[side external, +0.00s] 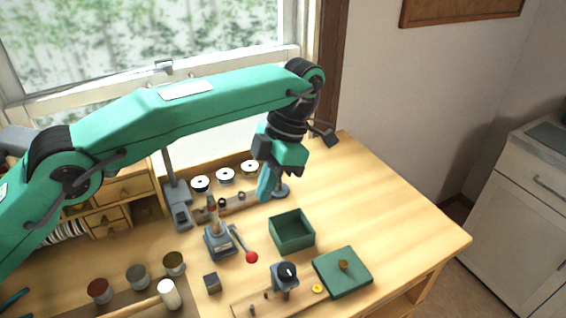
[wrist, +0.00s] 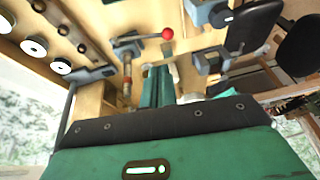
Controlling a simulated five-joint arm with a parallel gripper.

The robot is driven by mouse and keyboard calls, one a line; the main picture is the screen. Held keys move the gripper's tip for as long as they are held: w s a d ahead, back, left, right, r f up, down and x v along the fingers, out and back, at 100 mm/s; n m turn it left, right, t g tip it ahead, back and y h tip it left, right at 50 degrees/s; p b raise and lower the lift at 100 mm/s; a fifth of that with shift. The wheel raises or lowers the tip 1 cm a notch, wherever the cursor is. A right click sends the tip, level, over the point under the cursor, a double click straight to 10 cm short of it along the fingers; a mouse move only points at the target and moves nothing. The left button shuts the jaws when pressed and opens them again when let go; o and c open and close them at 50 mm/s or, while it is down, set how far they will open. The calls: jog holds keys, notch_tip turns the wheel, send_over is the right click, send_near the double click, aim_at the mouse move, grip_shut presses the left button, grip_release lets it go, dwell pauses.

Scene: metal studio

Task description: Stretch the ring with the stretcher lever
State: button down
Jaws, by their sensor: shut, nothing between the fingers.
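The stretcher (side external: 218,243) is a blue-grey base with an upright reddish-brown tapered post. Its lever ends in a red ball knob (side external: 252,257) on the right side. In the wrist view the red knob (wrist: 167,33) and the post (wrist: 127,88) show just beyond my fingers. My gripper (side external: 265,196) is shut and empty, pointing down in the air above and right of the stretcher. Its teal fingertips (wrist: 158,70) are together, apart from the lever. I cannot make out a ring on the post. A small yellow round piece (side external: 317,288) lies at the front; I cannot tell whether it is the ring.
An open green box (side external: 292,246) stands right of the stretcher, with a green lid-like block (side external: 343,272) and a black-topped device (side external: 286,274) nearby. Spools (side external: 226,175) stand behind. The right tabletop is clear.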

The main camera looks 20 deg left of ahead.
send_over(256, 255)
jog(key=w, duration=0.3)
jog(key=shift+f, duration=3.45)
jog(key=shift+d+x, duration=0.15)
jog(key=shift+x, duration=0.9)
jog(key=shift+d+x, duration=0.1)
jog(key=shift+x, duration=0.95)
jog(key=shift+s, duration=0.25)
jog(key=shift+s+d+f, duration=0.2)
jog(key=shift+d+f, duration=0.05)
jog(key=shift+f, duration=0.3)
jog(key=shift+s+d+f, duration=0.25)
jog(key=shift+f, duration=0.3)
jog(key=shift+w+r, duration=0.1)
jog(key=shift+r, duration=0.05)
jog(key=s+v, duration=0.1)
jog(key=v, duration=1.2)
jog(key=shift+r, duration=0.35)
jog(key=shift+w, duration=0.15)
